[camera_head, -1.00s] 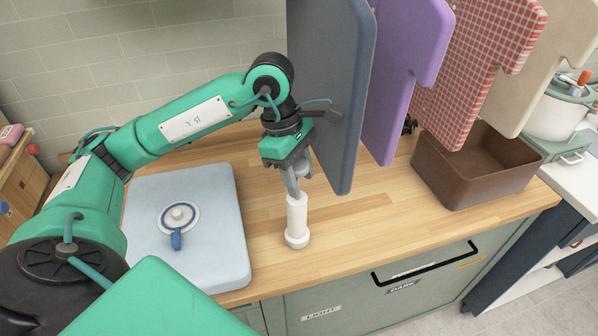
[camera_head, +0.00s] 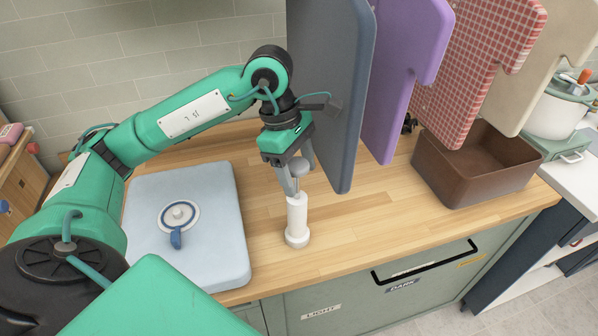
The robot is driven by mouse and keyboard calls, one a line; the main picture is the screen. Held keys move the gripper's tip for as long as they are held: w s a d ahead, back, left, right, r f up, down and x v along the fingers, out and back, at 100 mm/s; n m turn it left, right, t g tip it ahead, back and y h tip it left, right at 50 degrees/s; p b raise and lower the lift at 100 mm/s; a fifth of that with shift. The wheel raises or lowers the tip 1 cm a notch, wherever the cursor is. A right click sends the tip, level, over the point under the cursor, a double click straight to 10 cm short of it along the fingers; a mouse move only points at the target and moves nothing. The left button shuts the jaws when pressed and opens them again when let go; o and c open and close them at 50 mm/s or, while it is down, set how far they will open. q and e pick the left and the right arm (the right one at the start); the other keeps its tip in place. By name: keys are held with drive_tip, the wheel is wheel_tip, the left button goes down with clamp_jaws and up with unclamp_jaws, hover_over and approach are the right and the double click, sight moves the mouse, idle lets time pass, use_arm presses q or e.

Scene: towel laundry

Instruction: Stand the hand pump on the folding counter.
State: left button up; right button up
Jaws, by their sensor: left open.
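The hand pump (camera_head: 297,222), a white cylinder with a wider round base and a grey top, stands upright on the wooden folding counter (camera_head: 340,235). My left gripper (camera_head: 298,180) is open just above and around the pump's grey top, its fingers pointing down. Whether a finger touches the pump cannot be told. My right gripper is not in view.
A pale blue board (camera_head: 215,250) with a round white-and-blue lidded item (camera_head: 179,216) lies left of the pump. Hanging towels, grey (camera_head: 330,100) and purple (camera_head: 410,70), are close behind right. A brown bin (camera_head: 480,185) stands farther right. Counter right of the pump is clear.

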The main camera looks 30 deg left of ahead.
use_arm(q)
drive_tip(key=b+v, duration=0.1)
drive_tip(key=v, duration=1)
idle(0.3)
